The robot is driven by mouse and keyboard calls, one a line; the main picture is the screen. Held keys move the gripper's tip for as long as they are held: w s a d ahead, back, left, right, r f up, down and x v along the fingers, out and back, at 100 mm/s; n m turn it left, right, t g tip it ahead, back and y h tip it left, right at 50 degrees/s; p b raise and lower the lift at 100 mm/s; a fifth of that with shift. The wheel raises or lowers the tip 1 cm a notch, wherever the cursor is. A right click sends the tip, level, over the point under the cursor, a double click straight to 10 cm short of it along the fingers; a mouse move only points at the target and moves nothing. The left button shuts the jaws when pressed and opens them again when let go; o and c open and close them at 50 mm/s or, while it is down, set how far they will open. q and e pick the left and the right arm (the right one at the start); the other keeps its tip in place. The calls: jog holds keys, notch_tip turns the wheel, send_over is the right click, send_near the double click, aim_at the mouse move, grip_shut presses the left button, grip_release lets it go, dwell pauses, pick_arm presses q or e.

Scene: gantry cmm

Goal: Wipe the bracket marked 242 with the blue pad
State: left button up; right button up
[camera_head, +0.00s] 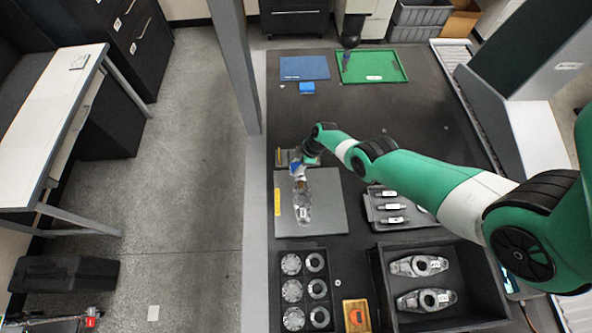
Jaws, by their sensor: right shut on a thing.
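A metal bracket (302,211) lies lengthwise on a grey plate (333,188) at the left of the dark table; its small label is too small to read. My right gripper (299,168) is over the bracket's far end, shut on a small blue piece (295,167) that looks like the blue pad. Whether the pad touches the bracket I cannot tell. Two more brackets (418,266) (427,300) lie in a black bin (375,290) at the near right, their labels unreadable. My left gripper is not in view.
The table's middle back is clear.

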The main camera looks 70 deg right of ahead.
jog(key=shift+a+f+b, duration=0.1)
jog(key=shift+f+b, duration=1.95)
jog(key=shift+f, duration=0.05)
jog(key=shift+r, duration=0.1)
